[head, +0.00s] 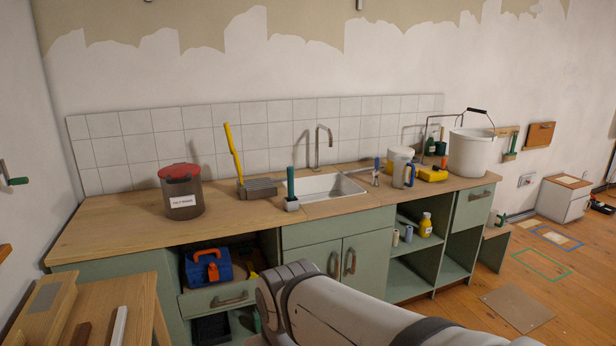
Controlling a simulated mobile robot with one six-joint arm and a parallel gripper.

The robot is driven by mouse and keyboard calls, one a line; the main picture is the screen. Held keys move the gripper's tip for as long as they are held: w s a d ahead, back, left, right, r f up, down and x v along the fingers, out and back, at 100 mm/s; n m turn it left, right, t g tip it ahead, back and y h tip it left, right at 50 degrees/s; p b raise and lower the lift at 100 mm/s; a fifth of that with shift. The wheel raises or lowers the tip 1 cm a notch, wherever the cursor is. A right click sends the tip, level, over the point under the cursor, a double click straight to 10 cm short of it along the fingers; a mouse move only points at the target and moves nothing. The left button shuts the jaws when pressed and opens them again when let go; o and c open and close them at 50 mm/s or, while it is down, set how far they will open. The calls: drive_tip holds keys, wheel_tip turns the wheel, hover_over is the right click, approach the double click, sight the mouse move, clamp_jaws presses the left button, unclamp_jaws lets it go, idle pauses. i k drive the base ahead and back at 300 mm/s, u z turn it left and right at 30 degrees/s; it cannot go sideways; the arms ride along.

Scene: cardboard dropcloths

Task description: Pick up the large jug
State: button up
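A pale jug-like vessel (399,176) with a dark blue handle stands on the wooden worktop, right of the sink. It is small in this view, and I cannot tell for sure that it is the large jug. A taller white and yellow container (397,156) stands close behind it and is partly hidden by it. My arm crosses the bottom middle of the head view, well in front of the worktop. My gripper is not visible.
The worktop (112,228) also holds a lidded grey bin (182,190), a sink (325,186), a yellow-handled brush (235,154), a yellow tool (432,174) and a white bucket (470,152). Green cabinets stand below. A wooden table (125,310) is at lower left. Floor at right holds flat cardboard (517,309).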

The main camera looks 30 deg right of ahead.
sight(402, 164)
drive_tip(key=z, duration=1.75)
drive_tip(key=i, duration=3.45)
drive_tip(key=u, duration=0.95)
